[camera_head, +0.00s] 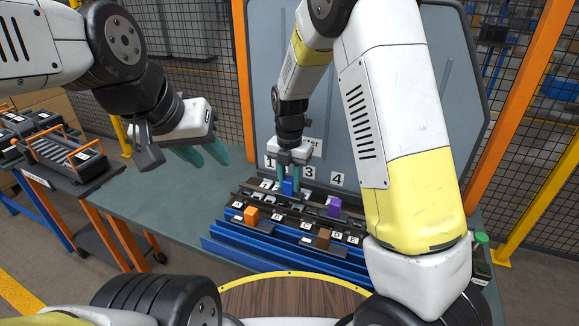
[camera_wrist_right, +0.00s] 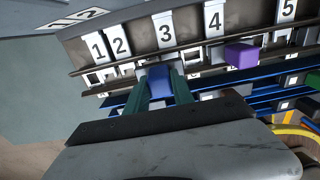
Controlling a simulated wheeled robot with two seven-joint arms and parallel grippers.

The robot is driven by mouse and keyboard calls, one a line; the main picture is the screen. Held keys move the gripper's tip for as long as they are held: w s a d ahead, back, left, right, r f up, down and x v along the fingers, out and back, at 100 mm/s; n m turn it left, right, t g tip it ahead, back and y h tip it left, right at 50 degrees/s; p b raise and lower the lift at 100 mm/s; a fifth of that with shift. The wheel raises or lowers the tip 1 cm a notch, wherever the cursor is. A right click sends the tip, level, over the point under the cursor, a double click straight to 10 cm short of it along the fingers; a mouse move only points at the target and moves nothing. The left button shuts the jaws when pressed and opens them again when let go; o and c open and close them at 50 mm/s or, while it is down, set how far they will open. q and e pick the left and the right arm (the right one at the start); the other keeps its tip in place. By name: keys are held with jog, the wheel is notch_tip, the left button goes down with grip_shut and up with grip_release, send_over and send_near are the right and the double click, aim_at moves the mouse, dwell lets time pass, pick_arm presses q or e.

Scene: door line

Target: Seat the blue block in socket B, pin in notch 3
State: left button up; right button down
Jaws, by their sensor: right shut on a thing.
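In the head view the blue block (camera_head: 289,187) is held upright between the teal fingers of my right gripper (camera_head: 290,182), over the back rail near signs 1 and 3. In the right wrist view the blue block (camera_wrist_right: 159,76) sits between the fingertips (camera_wrist_right: 160,88), below and between signs 2 and 3 (camera_wrist_right: 164,29). Its pin is not visible. The small tag B (camera_head: 277,217) seems to be on the front rack, forward of the gripper; its socket and notches are too small to tell. My left gripper (camera_head: 212,158) is open and empty, over the left of the bench.
An orange block (camera_head: 251,214) sits at the rack's left, a brown block (camera_head: 323,238) at its front and a purple block (camera_head: 334,206) on the back rail at right. A grey panel (camera_head: 340,120) stands behind. The green bench top (camera_head: 160,200) is clear at left.

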aim_at(290, 190)
jog(key=shift+f, duration=1.65)
jog(key=c, duration=1)
grip_release()
jog(key=shift+r, duration=3.9)
